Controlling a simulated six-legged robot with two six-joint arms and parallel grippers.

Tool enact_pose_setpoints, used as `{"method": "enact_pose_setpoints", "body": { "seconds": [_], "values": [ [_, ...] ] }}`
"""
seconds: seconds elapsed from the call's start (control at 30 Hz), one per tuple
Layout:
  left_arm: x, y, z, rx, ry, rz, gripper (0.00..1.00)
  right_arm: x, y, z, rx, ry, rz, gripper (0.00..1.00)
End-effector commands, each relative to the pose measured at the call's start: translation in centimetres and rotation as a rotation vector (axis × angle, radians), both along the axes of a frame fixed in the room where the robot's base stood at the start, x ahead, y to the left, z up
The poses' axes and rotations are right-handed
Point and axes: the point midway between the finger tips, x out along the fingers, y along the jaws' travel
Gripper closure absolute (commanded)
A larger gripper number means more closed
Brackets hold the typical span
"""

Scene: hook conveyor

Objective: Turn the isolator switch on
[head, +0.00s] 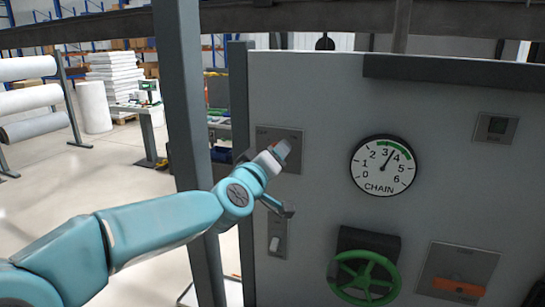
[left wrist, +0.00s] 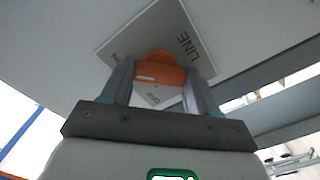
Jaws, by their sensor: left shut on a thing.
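A grey switch plate (head: 292,133) is on the left part of the panel, with small lettering that I cannot read in the head view. In the left wrist view the plate (left wrist: 195,40) reads LINE and carries an orange handle (left wrist: 160,72). My left gripper (head: 281,150) is at this plate. In the left wrist view its fingers (left wrist: 160,85) stand on both sides of the orange handle and are shut on it. The gripper partly hides the plate and handle in the head view. My right gripper is not in view.
Another plate with an orange handle (head: 458,287) is at lower right. A grey post (head: 183,100) stands left of the panel, beside my arm.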

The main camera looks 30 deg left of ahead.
Motion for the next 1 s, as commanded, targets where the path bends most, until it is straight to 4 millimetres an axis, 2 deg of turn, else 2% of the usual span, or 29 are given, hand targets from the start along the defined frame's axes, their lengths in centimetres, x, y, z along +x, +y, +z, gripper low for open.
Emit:
{"method": "enact_pose_setpoints", "body": {
  "seconds": [0.03, 0.17, 0.2, 0.23, 0.27, 0.53, 0.67, 0.77, 1.0],
  "values": [
    [-0.1, 0.2, 0.5, 0.007, -0.012, 0.007, 0.71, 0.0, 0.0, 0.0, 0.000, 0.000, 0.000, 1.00],
    [-0.1, 0.2, 0.5, 0.007, -0.012, 0.007, 0.71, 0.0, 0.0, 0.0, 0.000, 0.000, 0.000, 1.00],
    [-0.1, 0.2, 0.5, 0.006, -0.012, 0.007, 0.27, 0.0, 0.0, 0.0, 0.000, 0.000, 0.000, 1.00],
    [-0.1, 0.2, 0.5, 0.006, -0.012, 0.007, 0.18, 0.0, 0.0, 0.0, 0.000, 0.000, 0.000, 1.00],
    [-0.1, 0.2, 0.5, 0.006, -0.011, 0.006, 0.15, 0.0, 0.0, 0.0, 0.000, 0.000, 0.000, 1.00],
    [-0.1, 0.1, 0.2, 0.002, -0.005, 0.003, 0.15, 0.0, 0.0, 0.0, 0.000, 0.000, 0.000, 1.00],
    [-1.1, -0.2, 0.2, 0.001, -0.006, 0.002, 0.15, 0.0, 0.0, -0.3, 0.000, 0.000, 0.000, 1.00],
    [-3.0, -0.6, 0.1, 0.000, -0.009, 0.003, 0.15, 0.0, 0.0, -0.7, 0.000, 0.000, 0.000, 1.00],
    [-9.3, -2.1, 0.4, 0.000, -0.009, 0.002, 0.15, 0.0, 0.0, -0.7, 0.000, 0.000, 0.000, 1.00]
  ]
}}
